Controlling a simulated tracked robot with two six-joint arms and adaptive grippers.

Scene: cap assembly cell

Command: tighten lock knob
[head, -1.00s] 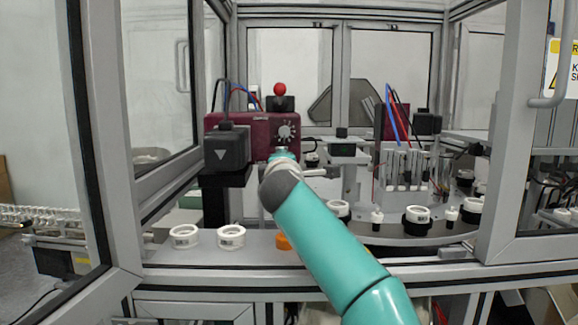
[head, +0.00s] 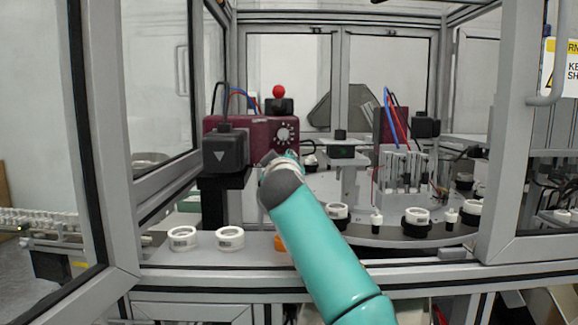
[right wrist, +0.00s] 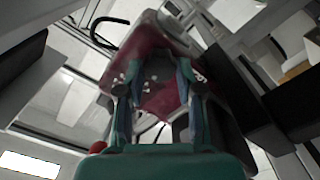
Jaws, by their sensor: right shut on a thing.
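The maroon unit (head: 238,131) stands inside the cell, with a pale dial (head: 285,133) on its front and a red ball (head: 279,91) above it. My right arm reaches in from the front, its wrist just below the dial; my own wrist hides the fingertips in the head view. In the right wrist view, my right gripper (right wrist: 157,76) has its two fingers on either side of a dark grey part, likely the lock knob (right wrist: 157,68), in front of the maroon unit. It is shut on this part, whose outline is dim. My left gripper is not in view.
A black block with a white triangle (head: 226,149) stands left of the wrist. White rings (head: 230,238) and an orange part (head: 281,243) sit on the front ledge. White and black fittings (head: 416,221) stand at right. Door frames border both sides.

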